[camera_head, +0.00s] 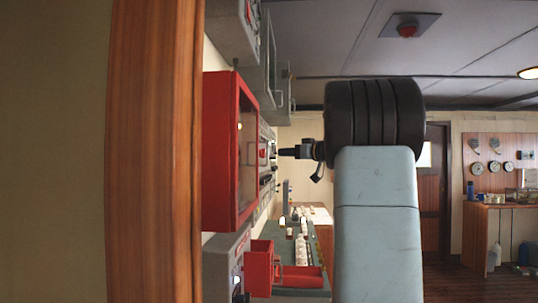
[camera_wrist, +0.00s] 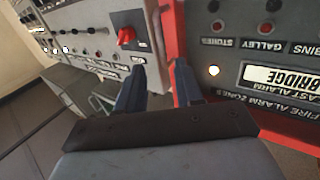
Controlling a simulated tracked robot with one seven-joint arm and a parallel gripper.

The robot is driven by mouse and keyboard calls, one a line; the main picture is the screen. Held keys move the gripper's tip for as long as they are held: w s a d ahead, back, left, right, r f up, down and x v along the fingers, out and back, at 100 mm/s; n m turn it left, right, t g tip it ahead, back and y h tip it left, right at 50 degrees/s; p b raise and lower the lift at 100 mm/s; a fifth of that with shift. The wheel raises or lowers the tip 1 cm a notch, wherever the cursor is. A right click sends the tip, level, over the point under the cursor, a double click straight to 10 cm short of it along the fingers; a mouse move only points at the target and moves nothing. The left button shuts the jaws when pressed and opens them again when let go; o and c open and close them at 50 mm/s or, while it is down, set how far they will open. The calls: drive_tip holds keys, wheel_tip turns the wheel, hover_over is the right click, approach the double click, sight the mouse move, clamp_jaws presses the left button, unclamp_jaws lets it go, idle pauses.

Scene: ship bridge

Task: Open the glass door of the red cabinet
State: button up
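The red cabinet (camera_head: 216,150) is mounted on the left wall in the head view, with its glass door (camera_head: 247,150) facing right; the door looks closed. In the wrist view the cabinet's red frame (camera_wrist: 174,35) runs down just past my fingers, with lit, labelled panel parts to its right. A pale grey bar (camera_wrist: 154,28), perhaps the handle, stands along the frame's left side. My gripper (camera_wrist: 158,85) has its two dark fingers apart, close to this edge. I cannot tell whether the bar lies between them. In the head view my gripper (camera_head: 287,152) points left toward the wall.
A grey control panel with a red knob (camera_wrist: 126,35) lies left of the frame in the wrist view. Below the cabinet are a grey box (camera_head: 225,262), a red box (camera_head: 259,268) and a console. A wooden post (camera_head: 152,150) stands at left. Floor is open at right.

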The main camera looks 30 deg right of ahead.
sight(255, 152)
drive_tip(key=x, duration=0.8)
drive_tip(key=shift+w, duration=0.2)
drive_tip(key=shift+a, duration=0.15)
clamp_jaws()
idle(1.0)
